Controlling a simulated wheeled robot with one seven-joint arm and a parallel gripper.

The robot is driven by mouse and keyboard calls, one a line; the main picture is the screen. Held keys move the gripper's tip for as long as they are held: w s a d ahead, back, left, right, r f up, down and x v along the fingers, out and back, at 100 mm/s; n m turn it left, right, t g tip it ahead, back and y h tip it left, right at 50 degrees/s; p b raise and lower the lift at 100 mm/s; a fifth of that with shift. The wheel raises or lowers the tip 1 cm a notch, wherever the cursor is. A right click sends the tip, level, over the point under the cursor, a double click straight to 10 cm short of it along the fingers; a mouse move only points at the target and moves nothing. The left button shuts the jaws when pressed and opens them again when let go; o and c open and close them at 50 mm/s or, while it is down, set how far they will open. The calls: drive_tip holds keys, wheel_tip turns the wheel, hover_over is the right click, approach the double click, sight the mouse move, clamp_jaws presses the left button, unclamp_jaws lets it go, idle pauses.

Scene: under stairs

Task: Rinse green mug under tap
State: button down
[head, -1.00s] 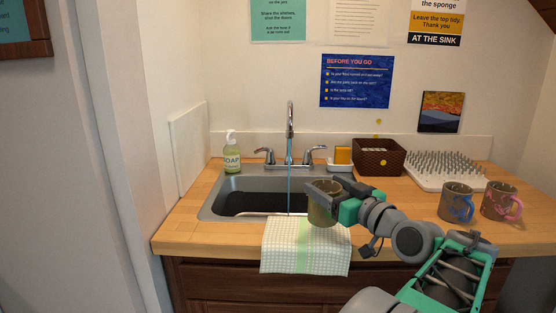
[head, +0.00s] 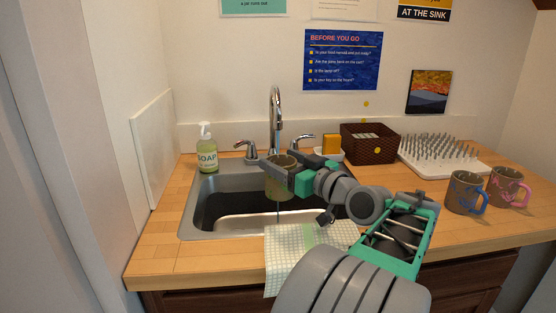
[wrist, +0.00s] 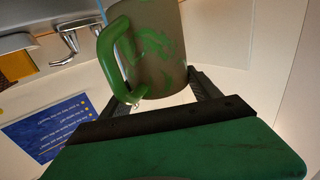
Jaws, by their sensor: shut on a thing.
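My gripper (head: 279,165) is shut on the green mug (head: 280,183) and holds it over the sink (head: 205,190), below the tap (head: 275,108). The mug is grey-brown with green marks. In the wrist view the mug (wrist: 160,55) sits between the fingers of my gripper (wrist: 160,98), and its green handle (wrist: 119,52) is on the left. A thin line of water (head: 278,212) shows below the mug. The mug's inside is hidden, so I cannot tell whether water enters it.
Two mugs, blue-handled (head: 464,193) and pink-handled (head: 508,187), stand right. A checked towel (head: 300,250) hangs in front.

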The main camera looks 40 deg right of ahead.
drive_tip(key=shift+w+d, duration=0.25)
drive_tip(key=shift+d, duration=0.15)
drive_tip(key=w+d+f+p, duration=0.2)
drive_tip(key=w+d+p, duration=0.1)
drive_tip(key=w+d, duration=0.5)
drive_tip(key=shift+w+f, duration=0.3)
drive_tip(key=shift+w, duration=0.65)
drive_tip(key=shift+s+d+b, duration=0.3)
drive_tip(key=shift+s+d, duration=0.1)
drive_tip(key=shift+w+a+b, duration=0.35)
drive_tip(key=shift+w+a, duration=0.05)
drive_tip(key=shift+a, duration=0.1)
